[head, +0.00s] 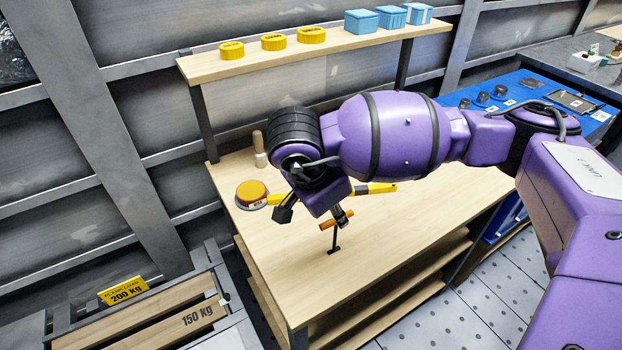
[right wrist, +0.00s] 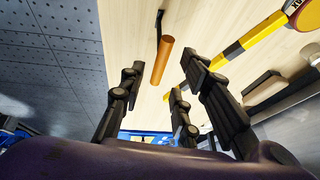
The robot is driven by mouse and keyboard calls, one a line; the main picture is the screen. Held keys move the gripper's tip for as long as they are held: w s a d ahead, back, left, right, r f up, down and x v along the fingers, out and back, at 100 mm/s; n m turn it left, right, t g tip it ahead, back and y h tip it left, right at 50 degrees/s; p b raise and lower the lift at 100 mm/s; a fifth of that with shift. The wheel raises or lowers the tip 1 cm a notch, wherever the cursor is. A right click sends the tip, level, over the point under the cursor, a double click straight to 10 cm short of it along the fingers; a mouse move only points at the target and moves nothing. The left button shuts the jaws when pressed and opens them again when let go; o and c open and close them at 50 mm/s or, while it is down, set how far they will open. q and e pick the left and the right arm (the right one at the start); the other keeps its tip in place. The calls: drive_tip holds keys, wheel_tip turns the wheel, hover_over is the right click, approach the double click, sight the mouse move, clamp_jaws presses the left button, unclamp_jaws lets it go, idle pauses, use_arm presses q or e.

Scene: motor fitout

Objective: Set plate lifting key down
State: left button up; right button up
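The plate lifting key has an orange cylindrical handle (head: 337,221) and a thin dark shaft (head: 334,241), and is at the front part of the wooden bench. In the right wrist view the orange handle (right wrist: 161,60) shows just beyond and between the fingertips, with the dark shaft at its far end. I cannot tell if the key stands or lies. My right gripper (head: 314,216) is over the bench near the handle. In its wrist view the right gripper (right wrist: 160,82) has its fingers spread, with visible gaps beside the handle. My left gripper is not in view.
A yellow-and-black bar tool (head: 375,189) lies behind the gripper, near a round red-and-yellow item (head: 252,190). A wooden-handled tool (head: 260,150) stands at the back. The shelf (head: 340,43) holds yellow discs and blue boxes. The bench's right front (head: 410,225) is clear.

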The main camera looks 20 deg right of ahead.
drive_tip(key=v, duration=0.7)
drive_tip(key=shift+r+p, duration=0.25)
drive_tip(key=shift+p, duration=0.05)
